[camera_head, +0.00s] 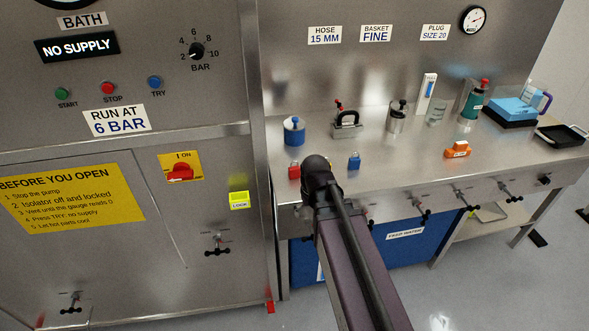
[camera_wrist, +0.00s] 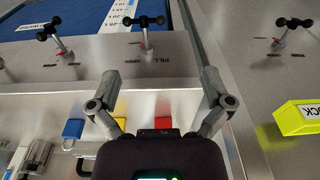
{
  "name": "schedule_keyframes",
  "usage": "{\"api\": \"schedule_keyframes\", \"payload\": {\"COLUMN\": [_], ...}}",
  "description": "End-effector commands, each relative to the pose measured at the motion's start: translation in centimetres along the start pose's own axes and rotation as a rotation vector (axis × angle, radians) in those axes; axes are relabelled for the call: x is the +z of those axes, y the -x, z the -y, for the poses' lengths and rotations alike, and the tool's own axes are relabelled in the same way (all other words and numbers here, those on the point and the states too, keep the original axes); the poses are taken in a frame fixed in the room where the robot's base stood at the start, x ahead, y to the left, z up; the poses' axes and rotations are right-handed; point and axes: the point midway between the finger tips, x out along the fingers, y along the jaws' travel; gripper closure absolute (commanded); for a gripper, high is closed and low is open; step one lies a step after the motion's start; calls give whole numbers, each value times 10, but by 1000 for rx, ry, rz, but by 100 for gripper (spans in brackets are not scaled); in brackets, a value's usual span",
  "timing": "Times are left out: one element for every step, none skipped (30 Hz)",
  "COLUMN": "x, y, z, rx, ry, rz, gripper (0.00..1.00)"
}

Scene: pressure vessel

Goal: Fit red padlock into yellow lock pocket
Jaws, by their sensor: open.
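The red padlock (camera_head: 293,171) sits near the front edge of the steel bench. In the wrist view it (camera_wrist: 163,109) shows between the spread fingers, its near part hidden by my gripper's body. The yellow lock pocket (camera_head: 239,199), marked LOCK, is on the cabinet front left of the bench and looks empty. It also shows at the right edge of the wrist view (camera_wrist: 305,118). My gripper (camera_wrist: 160,78) is open and holds nothing; its fingers stand on either side of the red padlock's direction. In the head view the arm hides the fingers.
A blue padlock (camera_head: 354,161) stands on the bench; a yellow item (camera_wrist: 121,129) lies between it and the red one. Valve handles (camera_head: 421,211) jut from the bench front. A red isolator switch (camera_head: 180,172) is left of the pocket. Bottles and a clamp stand behind.

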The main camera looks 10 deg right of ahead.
Motion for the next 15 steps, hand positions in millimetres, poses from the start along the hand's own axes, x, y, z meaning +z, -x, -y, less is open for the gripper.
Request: {"api": "schedule_keyframes", "payload": {"x": [-24, -35, -50, -62, -73, -89, -100, -111, -125, -134, -143, -154, -161, -167, -174], "y": [14, 19, 25, 30, 34, 41, 45, 50, 56, 60, 63, 68, 70, 73, 76], "z": [-1, -1, -2, -2, -3, -3, -4, -4, -5, -5, -5, -6, -6, -7, -7], "rx": [-2, -4, -5, -6, -7, -8, -9, -9, -10, -10, -10, -11, -11, -11, -11], "ry": [7, 11, 16, 21, 26, 33, 37, 41, 47, 51, 55, 60, 62, 65, 67], "rz": [-26, -42, -66, -84, -102, -127, -145, -163, -187, -202, -218, -236, -250, -260, -274], "gripper": [0, 0, 0, 0, 0, 0, 0, 0, 0, 0, 0, 0, 0, 0, 0]}}
